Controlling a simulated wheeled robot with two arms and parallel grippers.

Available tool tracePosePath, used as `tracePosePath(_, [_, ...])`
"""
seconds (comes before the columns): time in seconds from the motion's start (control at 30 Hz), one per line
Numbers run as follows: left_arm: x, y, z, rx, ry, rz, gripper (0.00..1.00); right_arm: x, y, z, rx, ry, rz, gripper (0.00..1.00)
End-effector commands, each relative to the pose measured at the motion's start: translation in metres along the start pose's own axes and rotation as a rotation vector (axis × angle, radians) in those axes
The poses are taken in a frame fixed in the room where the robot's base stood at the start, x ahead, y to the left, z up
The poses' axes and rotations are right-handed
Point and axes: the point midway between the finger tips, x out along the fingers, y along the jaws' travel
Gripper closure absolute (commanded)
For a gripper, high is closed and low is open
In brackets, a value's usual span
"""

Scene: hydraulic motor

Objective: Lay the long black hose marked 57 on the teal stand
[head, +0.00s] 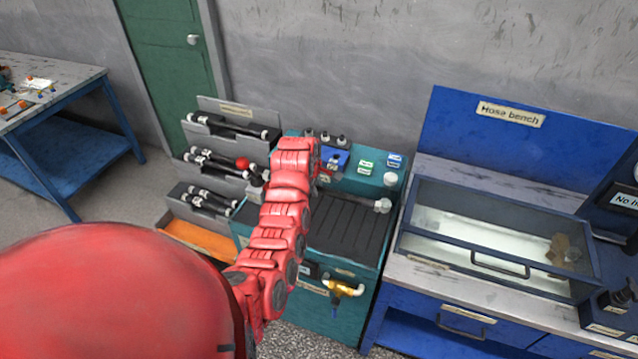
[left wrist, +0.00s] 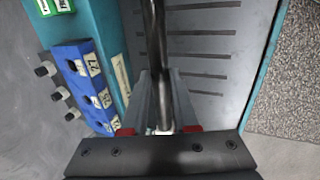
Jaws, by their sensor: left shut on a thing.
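My left gripper (left wrist: 163,80) is shut on a long black hose (left wrist: 154,35), seen in the left wrist view between the two fingers. The mark 57 is not legible. In the head view my red left arm hides the gripper and most of the hose; a pale end fitting (head: 382,205) shows to the right of the arm, over the stand. The teal stand (head: 348,286) has a dark slotted top (head: 345,232), and the hose passes above this top. Whether the hose touches it I cannot tell. My right gripper is not in view.
A grey stepped rack (head: 215,180) with several black hoses stands left of the stand. A blue block (left wrist: 85,75) and small boxes (head: 366,168) sit along the stand's back. The blue hose bench (head: 520,190) with a glass-sided tank (head: 490,225) stands close on the right.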

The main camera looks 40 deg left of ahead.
Motion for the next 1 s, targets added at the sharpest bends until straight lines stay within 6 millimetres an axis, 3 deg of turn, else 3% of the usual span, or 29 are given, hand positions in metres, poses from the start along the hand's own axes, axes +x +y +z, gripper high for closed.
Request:
tracePosePath(0.47, [0.051,-0.020,0.001,0.004,-0.002,-0.003,1.00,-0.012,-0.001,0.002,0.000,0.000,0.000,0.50])
tracePosePath(0.6, [0.066,-0.025,0.001,0.004,-0.001,0.001,1.00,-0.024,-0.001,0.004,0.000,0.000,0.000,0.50])
tracePosePath(1.0, [0.071,-0.027,0.000,0.004,-0.001,0.001,1.00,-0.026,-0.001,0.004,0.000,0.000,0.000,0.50])
